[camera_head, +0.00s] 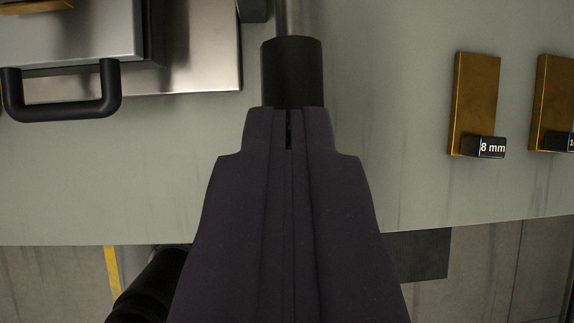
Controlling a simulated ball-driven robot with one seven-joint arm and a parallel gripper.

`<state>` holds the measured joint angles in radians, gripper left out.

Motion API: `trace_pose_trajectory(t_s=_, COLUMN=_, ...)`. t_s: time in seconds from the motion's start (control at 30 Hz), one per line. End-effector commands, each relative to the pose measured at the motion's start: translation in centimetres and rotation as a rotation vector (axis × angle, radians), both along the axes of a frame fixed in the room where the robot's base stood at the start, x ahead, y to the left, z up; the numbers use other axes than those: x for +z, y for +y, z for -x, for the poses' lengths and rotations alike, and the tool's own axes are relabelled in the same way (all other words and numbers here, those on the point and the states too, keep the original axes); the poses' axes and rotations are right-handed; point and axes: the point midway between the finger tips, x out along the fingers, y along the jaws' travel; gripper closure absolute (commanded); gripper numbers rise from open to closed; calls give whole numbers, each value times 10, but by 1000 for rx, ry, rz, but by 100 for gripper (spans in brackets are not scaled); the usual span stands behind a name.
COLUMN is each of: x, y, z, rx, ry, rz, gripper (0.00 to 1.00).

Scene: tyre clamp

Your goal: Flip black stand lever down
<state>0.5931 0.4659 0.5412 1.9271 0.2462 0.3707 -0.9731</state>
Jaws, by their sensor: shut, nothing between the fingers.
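My gripper (289,122) is shut, its dark fingers together and pointing up the picture. Its tips meet the lower end of a black cylindrical grip (291,72), or overlap it in the view; I cannot tell if they touch. The grip sits on a metal rod (289,17) that runs out of the top of the picture. This looks like the black lever; the stand it belongs to is mostly out of view. A small dark part (254,9) shows beside the rod at the top edge.
At upper left a metal box (70,35) with a black handle (62,113) stands on a steel plate (200,50). The grey tabletop (400,150) between is clear.

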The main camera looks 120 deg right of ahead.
Motion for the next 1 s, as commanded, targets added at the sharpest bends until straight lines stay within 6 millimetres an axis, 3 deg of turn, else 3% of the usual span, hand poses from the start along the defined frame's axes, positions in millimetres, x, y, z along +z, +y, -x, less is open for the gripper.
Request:
trace_pose_trajectory(t_s=0.03, x=-13, y=-3, z=2, rx=-6, ry=-15, rz=-17, gripper=100)
trace_pose_trajectory(t_s=0.6, x=-78, y=-4, z=5, rx=2, ry=-10, rz=-10, gripper=100)
trace_pose_trajectory(t_s=1.0, x=-99, y=-1, z=1, rx=2, ry=-11, rz=-11, gripper=100)
